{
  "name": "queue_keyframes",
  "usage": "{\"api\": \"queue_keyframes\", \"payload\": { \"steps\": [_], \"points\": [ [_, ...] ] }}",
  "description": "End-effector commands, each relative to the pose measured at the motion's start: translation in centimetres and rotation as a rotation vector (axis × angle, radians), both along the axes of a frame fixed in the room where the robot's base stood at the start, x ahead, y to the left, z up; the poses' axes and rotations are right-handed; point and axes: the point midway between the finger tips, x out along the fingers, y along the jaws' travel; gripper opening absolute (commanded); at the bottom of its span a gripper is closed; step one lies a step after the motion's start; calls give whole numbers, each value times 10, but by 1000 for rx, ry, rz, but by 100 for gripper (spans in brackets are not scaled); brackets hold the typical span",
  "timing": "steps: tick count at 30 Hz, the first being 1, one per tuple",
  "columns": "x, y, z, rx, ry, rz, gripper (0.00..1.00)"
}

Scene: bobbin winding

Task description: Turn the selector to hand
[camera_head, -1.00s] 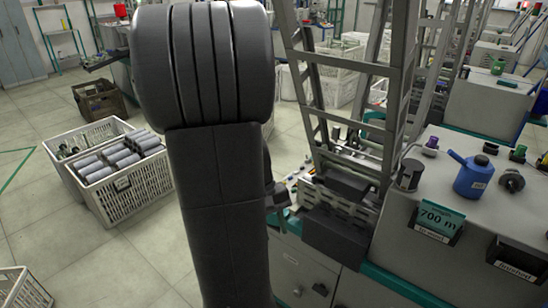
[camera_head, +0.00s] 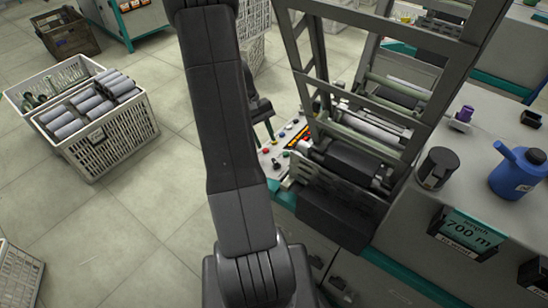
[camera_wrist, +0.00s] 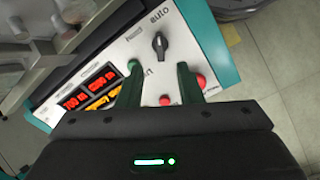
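The selector (camera_wrist: 160,44) is a black knob on a pale control panel (camera_wrist: 205,47), seen in the wrist view. The word "auto" is printed just above it. Its grip lies roughly up and down in the picture; I cannot clearly tell which end points. I see no "hand" label in full. My gripper (camera_wrist: 159,72) is open, its two dark green fingers apart and empty. The fingertips are below the selector in the picture, one to each side, and do not appear to touch it. In the head view my gripper (camera_head: 262,122) hangs over the panel, partly hidden by my arm.
On the panel are a red display (camera_wrist: 88,94), a red button (camera_wrist: 200,81) and another red button (camera_wrist: 165,100). The winder frame (camera_head: 345,100) rises beside the panel. A blue can (camera_head: 518,172) stands on the cabinet. A white crate of rolls (camera_head: 105,140) stands on the floor.

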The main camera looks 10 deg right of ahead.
Motion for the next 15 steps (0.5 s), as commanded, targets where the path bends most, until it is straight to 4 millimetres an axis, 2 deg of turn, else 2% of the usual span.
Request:
{"api": "queue_keyframes", "payload": {
  "steps": [1,6,12,15],
  "points": [
    [-5,-4,-12,0,5,-2,33],
    [-16,-14,-44,0,4,0,33],
    [-24,-23,-69,-1,3,0,33],
    [-26,-25,-75,0,1,1,33]
  ]
}}
